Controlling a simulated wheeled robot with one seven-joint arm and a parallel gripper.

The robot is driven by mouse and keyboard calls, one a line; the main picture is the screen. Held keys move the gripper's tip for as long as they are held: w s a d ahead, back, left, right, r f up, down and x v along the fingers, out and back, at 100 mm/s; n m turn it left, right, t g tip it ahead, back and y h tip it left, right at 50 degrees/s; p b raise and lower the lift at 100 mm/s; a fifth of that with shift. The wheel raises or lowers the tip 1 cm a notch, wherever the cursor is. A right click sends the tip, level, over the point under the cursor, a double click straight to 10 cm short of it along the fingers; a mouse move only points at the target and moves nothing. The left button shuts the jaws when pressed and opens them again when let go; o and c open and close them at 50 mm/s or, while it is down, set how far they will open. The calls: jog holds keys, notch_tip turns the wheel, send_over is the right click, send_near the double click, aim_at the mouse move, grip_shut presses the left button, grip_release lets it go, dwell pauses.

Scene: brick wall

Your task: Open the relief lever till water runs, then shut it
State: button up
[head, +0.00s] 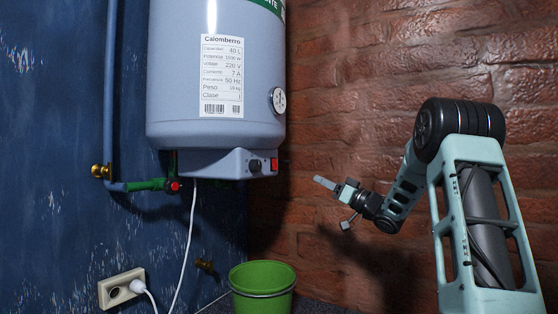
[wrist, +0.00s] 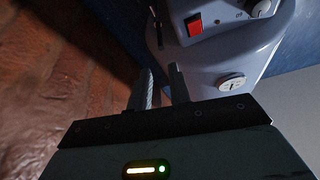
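The grey-blue water heater (head: 215,75) hangs at the corner of the blue and brick walls. At its underside left, a green pipe fitting (head: 148,185) carries a small red part (head: 174,186); I cannot tell whether this is the relief lever, or its position. No running water shows. My gripper (head: 337,203) is right of the heater's lower end, in front of the brick wall, apart from the heater. In the wrist view its two fingers (wrist: 158,92) stand apart with nothing between them; the heater's underside (wrist: 235,55) lies beyond them.
A green bucket (head: 262,284) stands below the heater, with a brass tap (head: 205,265) on the wall left of it. A white cable (head: 187,240) hangs near the socket (head: 121,288). The heater's red switch (wrist: 195,24) and round gauge (wrist: 231,82) face the wrist camera.

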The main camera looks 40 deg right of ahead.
jog(key=p+x, duration=0.8)
jog(key=x, duration=0.8)
jog(key=shift+w+r, duration=0.2)
jog(key=shift+r, duration=0.1)
jog(key=shift+w+a, duration=0.1)
jog(key=shift+w, duration=0.3)
grip_shut()
